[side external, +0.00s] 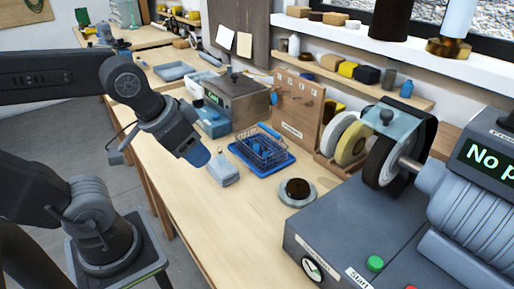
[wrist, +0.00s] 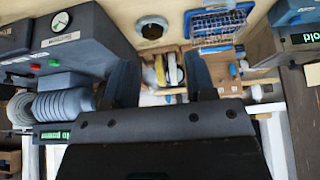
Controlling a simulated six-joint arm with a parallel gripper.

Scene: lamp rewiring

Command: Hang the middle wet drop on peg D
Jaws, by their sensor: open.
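A wire basket (side external: 262,149) stands on a blue tray (side external: 277,168) on the bench, with small blue pieces inside; I cannot make out separate drops. The basket also shows at the top of the wrist view (wrist: 215,24). An upright wooden board (side external: 292,120) with small marks along its top stands behind the tray; its peg letters are too small to read. A small blue piece (side external: 273,98) shows at its left edge. My gripper (side external: 197,157) is above the bench, left of the basket and apart from it. In the wrist view my gripper (wrist: 162,80) is open, with nothing seen between its fingers.
A grey box with a green display (side external: 240,98) stands behind the basket. A round dark-topped dish (side external: 297,191) sits in front. Grinding wheels (side external: 345,140) and a large grey machine (side external: 370,225) fill the right. The front-left bench is clear.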

